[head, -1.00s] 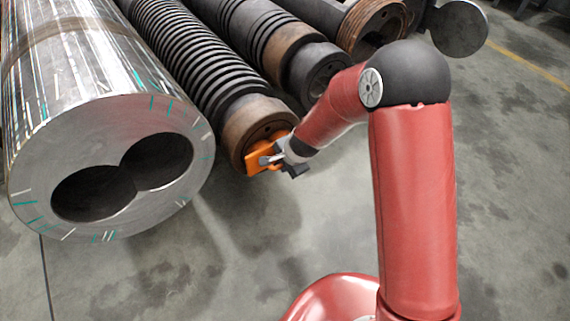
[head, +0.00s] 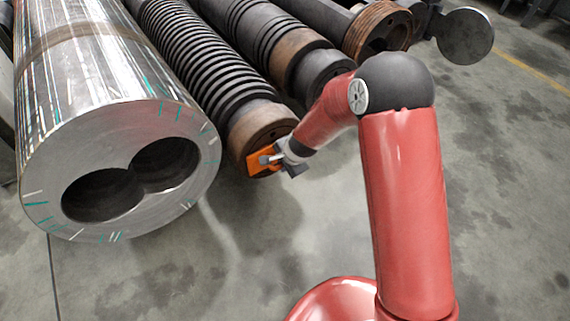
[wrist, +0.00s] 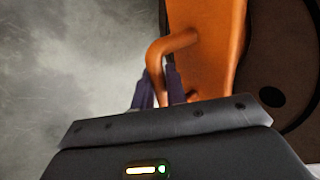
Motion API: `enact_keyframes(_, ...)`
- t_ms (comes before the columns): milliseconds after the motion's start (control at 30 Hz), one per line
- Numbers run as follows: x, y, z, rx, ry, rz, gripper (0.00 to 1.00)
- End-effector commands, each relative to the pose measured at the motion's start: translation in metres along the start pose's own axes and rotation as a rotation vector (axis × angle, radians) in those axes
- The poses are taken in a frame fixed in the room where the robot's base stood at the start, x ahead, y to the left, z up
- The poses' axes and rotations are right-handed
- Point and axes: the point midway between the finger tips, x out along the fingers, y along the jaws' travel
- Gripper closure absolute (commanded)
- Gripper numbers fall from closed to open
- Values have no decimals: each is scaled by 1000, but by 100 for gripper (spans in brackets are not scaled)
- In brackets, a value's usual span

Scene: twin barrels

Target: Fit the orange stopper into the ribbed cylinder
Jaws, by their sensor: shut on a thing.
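The ribbed cylinder (head: 190,48) is the dark ringed one with a brown end collar, lying second from the left in the head view. The orange stopper (head: 261,159) is at its open end, over the lower part of the end face. In the wrist view the stopper (wrist: 217,40) shows its flat orange body and bent handle, with the dark end face (wrist: 283,55) to its right. My gripper (wrist: 157,88) is shut on the stopper's handle; it also shows in the head view (head: 277,158). The opening is hidden, and I cannot tell how deep the stopper sits.
A big steel twin barrel (head: 125,115) with two joined bores lies just left of the ribbed cylinder. Other dark cylinders (head: 315,65) lie to the right, behind my arm. The concrete floor (head: 235,245) in front is clear.

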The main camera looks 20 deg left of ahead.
Motion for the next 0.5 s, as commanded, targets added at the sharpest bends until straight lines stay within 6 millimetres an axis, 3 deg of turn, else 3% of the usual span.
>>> enact_keyframes(267, 2, -6, 0, -1, 1, -1, 100)
enact_keyframes(300, 2, -6, 0, -1, 1, -2, 81)
enact_keyframes(433, 2, -5, 0, -1, 1, -1, 64)
enact_keyframes(500, 2, -5, 0, 0, 1, -1, 61)
